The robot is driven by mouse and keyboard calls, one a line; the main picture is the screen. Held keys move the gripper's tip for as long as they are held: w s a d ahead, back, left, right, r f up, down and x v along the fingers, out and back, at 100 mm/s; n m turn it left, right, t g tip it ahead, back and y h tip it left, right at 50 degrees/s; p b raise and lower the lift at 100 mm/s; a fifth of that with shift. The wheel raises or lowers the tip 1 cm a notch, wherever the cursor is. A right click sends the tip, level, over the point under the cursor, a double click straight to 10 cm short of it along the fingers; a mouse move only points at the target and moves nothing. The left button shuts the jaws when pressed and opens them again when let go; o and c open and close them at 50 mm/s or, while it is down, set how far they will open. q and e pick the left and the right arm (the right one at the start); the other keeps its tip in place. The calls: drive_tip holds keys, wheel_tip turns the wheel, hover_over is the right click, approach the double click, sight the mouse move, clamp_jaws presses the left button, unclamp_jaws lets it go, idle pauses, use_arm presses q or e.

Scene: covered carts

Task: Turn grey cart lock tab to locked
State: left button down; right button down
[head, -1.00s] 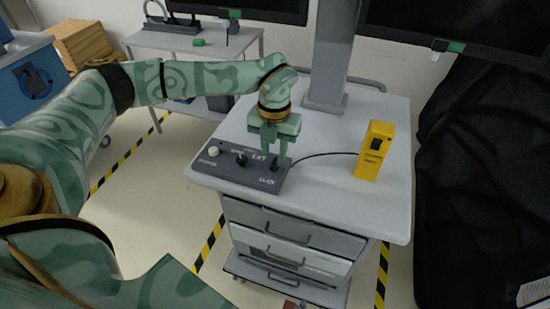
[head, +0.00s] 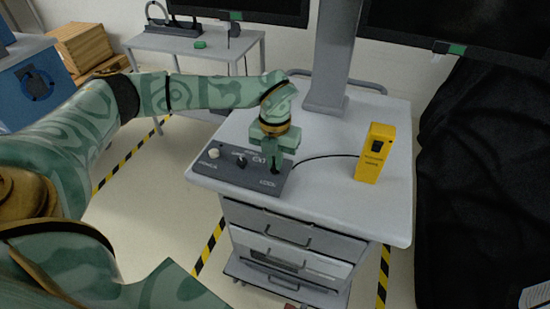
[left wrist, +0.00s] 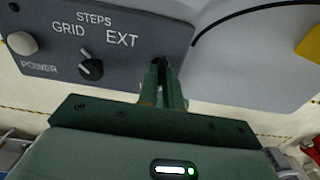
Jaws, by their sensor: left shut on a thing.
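The dark grey control panel (head: 225,174) lies on the front left of the grey cart's top (head: 330,196). It also fills the upper left of the left wrist view (left wrist: 112,62). The lock tab (left wrist: 160,61) is a small black piece at the panel's right end, mostly hidden by my fingers. My left gripper (head: 272,166) points down over it and is shut on the tab. In the left wrist view its fingers (left wrist: 162,80) meet at the tab. The tab's exact angle cannot be told. My right gripper is not in view.
A white power knob (head: 213,153) and a black steps knob (head: 241,160) sit left of the fingers. A cable runs from the panel to a yellow box (head: 374,153). A grey column (head: 332,55) rises behind. Black cloth (head: 470,180) hangs at right.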

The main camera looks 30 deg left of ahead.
use_arm(q)
drive_tip(key=m+p, duration=0.1)
drive_tip(key=m, duration=0.1)
drive_tip(key=m+p, duration=0.1)
drive_tip(key=p, duration=0.1)
drive_tip(key=shift+r+m, duration=0.3)
drive_tip(key=shift+m, duration=0.1)
drive_tip(key=m+p, duration=0.4)
drive_tip(key=m, duration=0.1)
drive_tip(key=m+p, duration=0.2)
drive_tip(key=m, duration=0.3)
drive_tip(key=shift+w+f, duration=0.1)
drive_tip(key=shift+m+p, duration=0.75)
drive_tip(key=shift+m, duration=1.15)
drive_tip(key=shift+f, duration=0.1)
drive_tip(key=c, duration=1.6)
unclamp_jaws()
drive_tip(key=shift+o, duration=0.2)
wheel_tip(320, 180, up, 16)
drive_tip(key=shift+p, duration=0.35)
